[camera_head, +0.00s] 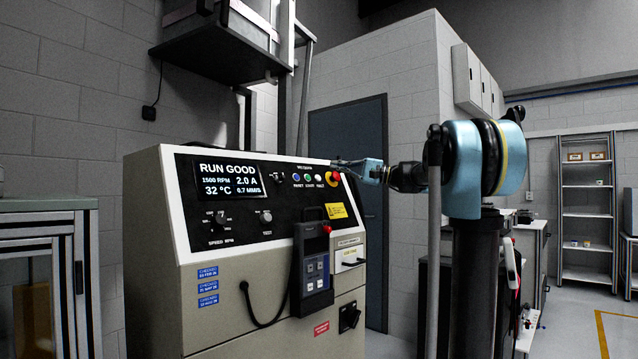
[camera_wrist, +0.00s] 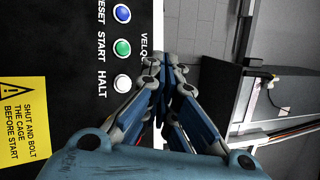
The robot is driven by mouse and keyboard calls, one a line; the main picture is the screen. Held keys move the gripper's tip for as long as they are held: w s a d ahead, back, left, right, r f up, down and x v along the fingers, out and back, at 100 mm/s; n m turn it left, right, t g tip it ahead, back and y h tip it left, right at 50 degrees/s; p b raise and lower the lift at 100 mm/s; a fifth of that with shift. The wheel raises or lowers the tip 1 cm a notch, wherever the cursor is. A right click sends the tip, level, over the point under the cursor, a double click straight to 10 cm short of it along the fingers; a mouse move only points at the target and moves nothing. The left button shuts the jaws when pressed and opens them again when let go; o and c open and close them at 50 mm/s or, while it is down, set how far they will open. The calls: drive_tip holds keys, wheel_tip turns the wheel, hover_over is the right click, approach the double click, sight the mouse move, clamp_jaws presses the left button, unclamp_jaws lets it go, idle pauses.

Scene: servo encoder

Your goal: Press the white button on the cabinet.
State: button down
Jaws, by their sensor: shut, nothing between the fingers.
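The white button (camera_wrist: 122,83), labelled HALT, is on the black panel of the cabinet (camera_head: 240,285). In the head view the white button (camera_head: 320,177) is the right one in a row with a blue and a green button. My gripper (camera_wrist: 165,68) is shut and empty. In the wrist view its fingertips are to the right of the white button, near the panel's edge. In the head view my gripper (camera_head: 338,163) reaches in from the right, its tips just above and right of the buttons. I cannot tell how far the tips are from the panel.
A green START button (camera_wrist: 123,47) and a blue RESET button (camera_wrist: 122,14) are beside the white one. A red emergency knob on a yellow base (camera_head: 332,179) is close on the right. A hand pendant (camera_head: 314,270) hangs below on the cabinet front.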

drive_tip(key=shift+w+a+f, duration=0.45)
drive_tip(key=shift+w+a, duration=0.1)
drive_tip(key=shift+a, duration=0.15)
drive_tip(key=shift+w+a+f, duration=0.4)
drive_tip(key=shift+w+a, duration=0.1)
drive_tip(key=shift+a, duration=0.2)
drive_tip(key=shift+w+a+f, duration=0.45)
drive_tip(key=shift+w+a, duration=0.1)
drive_tip(key=shift+a, duration=0.25)
drive_tip(key=shift+w+a+f, duration=0.1)
drive_tip(key=shift+w+a, duration=0.05)
drive_tip(key=shift+a, duration=0.05)
drive_tip(key=shift+w+a+f, duration=0.15)
drive_tip(key=shift+a, duration=0.1)
idle(0.9)
drive_tip(key=shift+d, duration=0.15)
idle(0.3)
drive_tip(key=shift+s+d+r, duration=0.35)
drive_tip(key=shift+s+d, duration=0.05)
drive_tip(key=s+d+r, duration=0.2)
drive_tip(key=d, duration=0.1)
drive_tip(key=shift+s+d, duration=0.3)
drive_tip(key=shift+s, duration=0.1)
idle(0.4)
